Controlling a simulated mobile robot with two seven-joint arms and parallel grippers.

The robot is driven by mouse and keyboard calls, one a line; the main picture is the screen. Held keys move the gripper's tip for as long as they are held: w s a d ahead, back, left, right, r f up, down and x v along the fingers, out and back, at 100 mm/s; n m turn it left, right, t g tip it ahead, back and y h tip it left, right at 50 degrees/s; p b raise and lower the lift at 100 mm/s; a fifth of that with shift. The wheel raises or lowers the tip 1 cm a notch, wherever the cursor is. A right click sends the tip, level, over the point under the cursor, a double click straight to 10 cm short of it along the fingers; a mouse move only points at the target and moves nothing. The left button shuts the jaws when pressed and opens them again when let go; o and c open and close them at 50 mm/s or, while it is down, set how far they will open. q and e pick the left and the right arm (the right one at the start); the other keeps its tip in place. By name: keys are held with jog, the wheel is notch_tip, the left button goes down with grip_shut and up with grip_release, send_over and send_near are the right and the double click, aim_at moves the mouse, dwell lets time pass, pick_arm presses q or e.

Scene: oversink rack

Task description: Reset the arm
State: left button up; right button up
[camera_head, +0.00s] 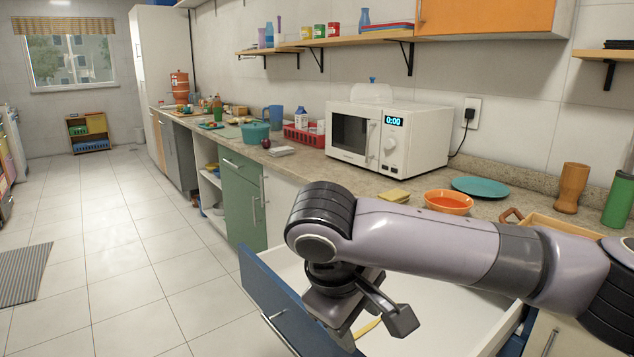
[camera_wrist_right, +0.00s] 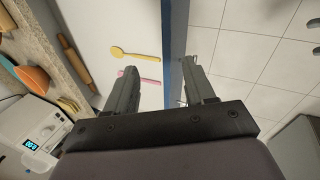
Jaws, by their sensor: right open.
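My right arm (camera_head: 430,240) reaches in from the right across the counter front. Its gripper (camera_head: 372,318) is over the open drawer's blue front panel (camera_head: 282,312). In the right wrist view the gripper (camera_wrist_right: 160,80) is open and empty. One finger shows over the drawer inside, the other over the floor side, with the blue panel edge (camera_wrist_right: 175,40) between them. I cannot tell its height above the edge. A yellow spoon (camera_wrist_right: 135,54) and a pink utensil (camera_wrist_right: 150,82) lie in the white drawer. My left gripper is not in view.
The counter holds a white microwave (camera_head: 388,135), an orange bowl (camera_head: 448,202), a teal plate (camera_head: 480,187), a brown cup (camera_head: 571,188) and a green cup (camera_head: 618,200). A wooden rolling pin (camera_wrist_right: 76,62) also shows.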

jog(key=s+a+f+g+y, duration=0.1)
jog(key=s+a+f+y, duration=0.25)
jog(key=s+f, duration=0.2)
jog(key=s+a+f+y, duration=0.2)
jog(key=s+f+y, duration=0.2)
jog(key=f, duration=0.3)
jog(key=s+d+f+m+h, duration=0.15)
jog(key=s+d+f, duration=0.25)
jog(key=d, duration=0.4)
jog(key=s+d+f+m+t+h, duration=0.1)
jog(key=s+d+f+m, duration=0.3)
jog(key=d, duration=0.4)
jog(key=s+d+f+m+h, duration=0.25)
jog(key=s+d, duration=0.25)
jog(key=d, duration=0.3)
jog(key=w+a+f+n+t+y+p, duration=0.1)
jog(key=w+a+f+t+y+p, duration=0.1)
jog(key=w+t+p, duration=0.4)
jog(key=shift+a+f+t+y+p, duration=0.4)
jog(key=shift+a+t+p, duration=0.15)
jog(key=shift+p, duration=0.2)
